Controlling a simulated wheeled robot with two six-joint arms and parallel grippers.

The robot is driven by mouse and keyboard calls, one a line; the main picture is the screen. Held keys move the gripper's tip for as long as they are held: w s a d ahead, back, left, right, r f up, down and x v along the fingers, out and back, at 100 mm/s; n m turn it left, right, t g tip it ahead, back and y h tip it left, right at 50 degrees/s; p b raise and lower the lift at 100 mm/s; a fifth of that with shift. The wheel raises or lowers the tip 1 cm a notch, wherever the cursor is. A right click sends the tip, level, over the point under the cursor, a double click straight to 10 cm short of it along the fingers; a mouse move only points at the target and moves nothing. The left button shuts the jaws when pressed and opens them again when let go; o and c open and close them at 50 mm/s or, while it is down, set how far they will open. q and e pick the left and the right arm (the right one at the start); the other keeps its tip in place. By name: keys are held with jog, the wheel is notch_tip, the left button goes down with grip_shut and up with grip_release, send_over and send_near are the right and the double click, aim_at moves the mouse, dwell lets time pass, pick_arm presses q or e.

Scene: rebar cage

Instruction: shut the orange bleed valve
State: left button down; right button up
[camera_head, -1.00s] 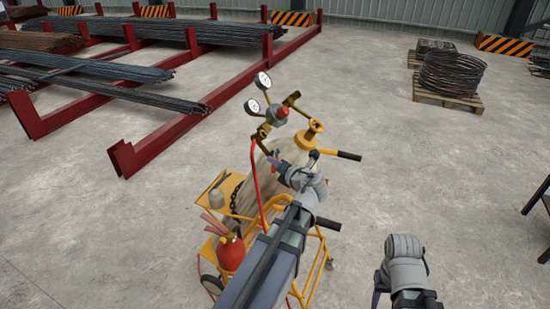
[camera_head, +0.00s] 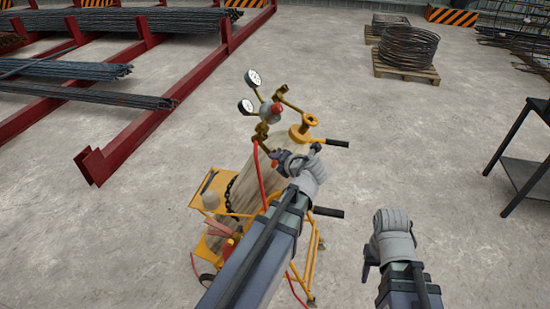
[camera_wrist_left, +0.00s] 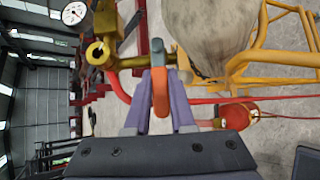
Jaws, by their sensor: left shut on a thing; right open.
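The orange bleed valve's lever (camera_wrist_left: 160,95) hangs below a brass fitting (camera_wrist_left: 130,62) in the left wrist view. My left gripper (camera_wrist_left: 160,84) has its two purple fingers on either side of this lever and is shut on it. In the head view my left gripper (camera_head: 278,158) is at the regulator beside the gas bottle, and the lever itself is too small to tell there. My right gripper (camera_head: 370,264) is open and empty, apart from the cart on the right.
The pale gas bottle (camera_head: 248,180) stands in a yellow cart (camera_head: 316,250) with black handles. Two gauges (camera_head: 253,77) and a red hose (camera_head: 257,168) are close to the gripper. A dark table (camera_head: 530,170) stands right. Floor between is clear.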

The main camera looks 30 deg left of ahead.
pick_arm(q)
jog(key=c, duration=0.8)
grip_release()
jog(key=shift+o, duration=0.2)
jog(key=p+v, duration=0.4)
jog(key=v, duration=0.3)
jog(key=shift+s+d+r, duration=0.2)
jog(key=shift+s+d, duration=0.05)
jog(key=shift+s, duration=0.05)
